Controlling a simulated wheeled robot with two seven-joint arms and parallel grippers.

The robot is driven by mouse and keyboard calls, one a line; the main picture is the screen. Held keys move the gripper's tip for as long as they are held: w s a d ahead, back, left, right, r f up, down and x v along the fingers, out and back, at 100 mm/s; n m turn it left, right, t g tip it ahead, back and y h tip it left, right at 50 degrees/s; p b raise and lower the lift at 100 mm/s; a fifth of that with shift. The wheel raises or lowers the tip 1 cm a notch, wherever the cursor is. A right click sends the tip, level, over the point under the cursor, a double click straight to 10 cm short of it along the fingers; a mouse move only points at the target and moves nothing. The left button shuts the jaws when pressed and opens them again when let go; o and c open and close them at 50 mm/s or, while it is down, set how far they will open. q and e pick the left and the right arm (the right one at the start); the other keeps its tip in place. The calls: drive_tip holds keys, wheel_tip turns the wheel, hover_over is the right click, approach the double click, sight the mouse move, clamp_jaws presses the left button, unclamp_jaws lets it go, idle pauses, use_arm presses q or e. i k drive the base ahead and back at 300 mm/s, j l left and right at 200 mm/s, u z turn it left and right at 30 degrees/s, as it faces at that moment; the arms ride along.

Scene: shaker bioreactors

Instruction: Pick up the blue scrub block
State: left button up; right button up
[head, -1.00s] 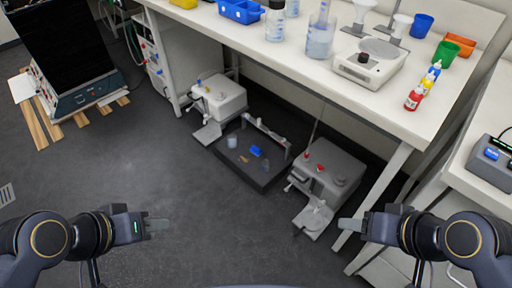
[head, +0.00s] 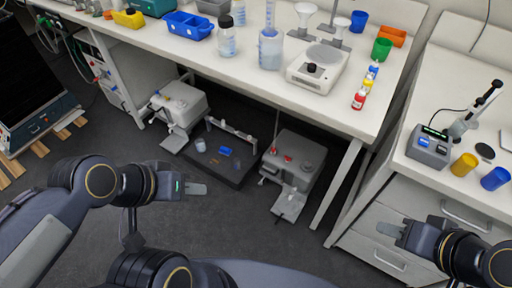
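The blue scrub block (head: 225,151) appears as a small bright blue piece low under the bench, on a dark tray-like base (head: 229,175) on the floor. My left gripper (head: 195,188) is in front of that base, lower left of the block in the picture and apart from it. My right gripper (head: 388,229) is far to the right, in front of the drawer cabinet. Both grippers hold nothing that I can see. Their fingers are seen side-on, so the gap between them does not show.
A white bench (head: 270,60) overhangs the base and carries bottles, a blue bin and a balance (head: 318,67). Grey machines stand on the floor left (head: 180,103) and right (head: 297,160) of the base. Small items, including a clear cup (head: 200,145), share the base. A drawer cabinet (head: 390,235) stands right.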

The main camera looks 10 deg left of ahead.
sight(224, 150)
drive_tip(key=j+z, duration=0.75)
drive_tip(key=j, duration=0.2)
drive_tip(key=j+z, duration=0.35)
drive_tip(key=j, duration=0.45)
drive_tip(key=k+j, duration=0.15)
drive_tip(key=j, duration=0.25)
drive_tip(key=j+z, duration=0.1)
drive_tip(key=j, duration=0.35)
drive_tip(key=k+j, duration=0.15)
drive_tip(key=j, duration=0.3)
